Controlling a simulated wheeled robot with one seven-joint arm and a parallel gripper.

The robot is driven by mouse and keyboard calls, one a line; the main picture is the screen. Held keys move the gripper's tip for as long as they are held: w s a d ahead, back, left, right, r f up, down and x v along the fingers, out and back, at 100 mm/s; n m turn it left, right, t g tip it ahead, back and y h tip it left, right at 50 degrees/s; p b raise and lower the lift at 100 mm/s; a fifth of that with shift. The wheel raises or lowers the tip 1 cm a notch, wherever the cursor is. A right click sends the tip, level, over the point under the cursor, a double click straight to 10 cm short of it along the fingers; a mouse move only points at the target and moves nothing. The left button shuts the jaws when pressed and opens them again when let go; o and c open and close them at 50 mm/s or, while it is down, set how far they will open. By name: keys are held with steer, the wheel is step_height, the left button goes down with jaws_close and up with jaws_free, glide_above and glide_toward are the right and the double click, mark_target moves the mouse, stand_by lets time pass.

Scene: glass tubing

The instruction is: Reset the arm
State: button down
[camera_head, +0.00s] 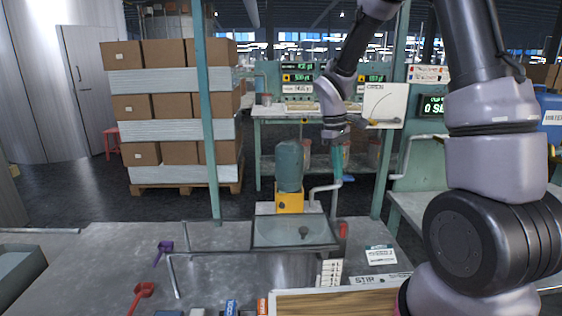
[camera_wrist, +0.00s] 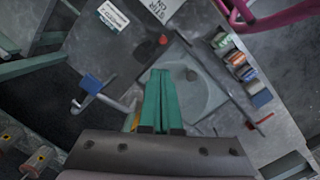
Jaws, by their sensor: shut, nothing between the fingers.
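My gripper (camera_head: 337,162) hangs from my arm right of the middle in the head view, above the workbench's back edge. Its green fingers are together and empty. They also show in the wrist view (camera_wrist: 162,100), pointing over a grey basin area with a dark round spot. Nothing touches the fingertips in either view.
A grey workbench (camera_head: 110,275) fills the foreground. On it are a framed basin (camera_head: 293,232), a purple scoop (camera_head: 163,250), a red scoop (camera_head: 141,295) and a wooden board (camera_head: 335,302). A green tank (camera_head: 289,165) on a yellow base stands behind. Stacked boxes (camera_head: 165,105) stand farther back.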

steer(key=s+d+r+m+t+y, duration=0.1)
steer(key=s+r+m+t, duration=0.3)
steer(key=s+r, duration=0.5)
steer(key=s+d+r+m+t+y, duration=0.2)
steer(key=s+r+m, duration=0.5)
steer(key=r, duration=0.7)
steer(key=shift+s+d+r+m+t, duration=0.25)
steer(key=shift+s+d+m+t, duration=0.25)
steer(key=shift+s+t, duration=0.65)
steer(key=shift+s, duration=0.1)
